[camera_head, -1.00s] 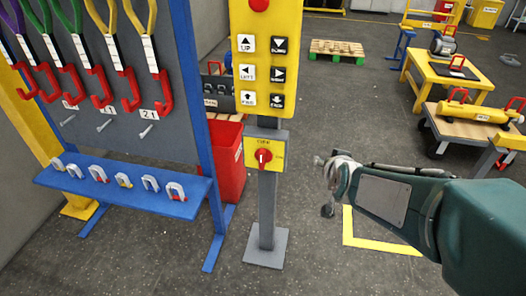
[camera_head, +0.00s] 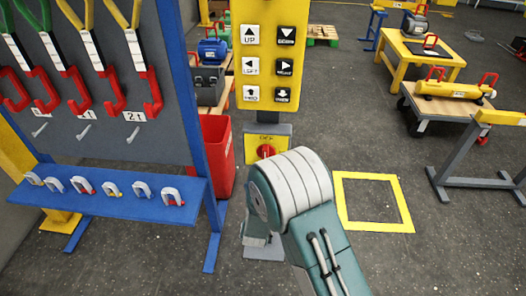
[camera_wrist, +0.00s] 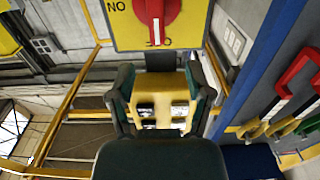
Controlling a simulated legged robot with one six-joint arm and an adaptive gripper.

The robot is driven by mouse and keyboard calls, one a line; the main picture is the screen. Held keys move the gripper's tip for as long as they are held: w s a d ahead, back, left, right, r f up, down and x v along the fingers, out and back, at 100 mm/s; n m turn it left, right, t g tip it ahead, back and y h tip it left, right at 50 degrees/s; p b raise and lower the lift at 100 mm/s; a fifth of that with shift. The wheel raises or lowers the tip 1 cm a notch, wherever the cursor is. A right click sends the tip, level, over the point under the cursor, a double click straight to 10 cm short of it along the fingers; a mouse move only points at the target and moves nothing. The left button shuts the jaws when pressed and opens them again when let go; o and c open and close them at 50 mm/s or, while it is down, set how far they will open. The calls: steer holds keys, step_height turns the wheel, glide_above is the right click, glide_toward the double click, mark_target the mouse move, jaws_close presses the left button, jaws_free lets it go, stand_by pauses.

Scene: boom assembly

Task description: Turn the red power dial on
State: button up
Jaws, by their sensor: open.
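The red dial (camera_head: 266,151) sits on a yellow plate (camera_head: 283,129) on the grey post; my arm hides its lower part in the head view. The dial also shows large at the top of the wrist view (camera_wrist: 172,25), cut by the frame edge. Its white mark runs upright in that view, and lettering shows inverted beside it. My gripper (camera_wrist: 162,82) is open and empty. Its dark fingers stand apart just below the dial in the wrist view, and I see no clear contact. The gripper is hidden behind my arm in the head view.
A yellow button panel (camera_head: 268,22) is above the dial, and shows between my fingers in the wrist view (camera_wrist: 160,88). A blue rack (camera_head: 110,205) with hooks and shackles stands left, with a red bin (camera_head: 218,150) behind it. Floor to the right is open around a yellow square (camera_head: 372,177).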

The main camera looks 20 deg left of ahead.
mark_target(264, 156)
steer(key=x, duration=1)
steer(key=shift+w+d, duration=0.1)
steer(key=shift+w, duration=0.25)
steer(key=shift+d+r, duration=0.1)
jaws_close()
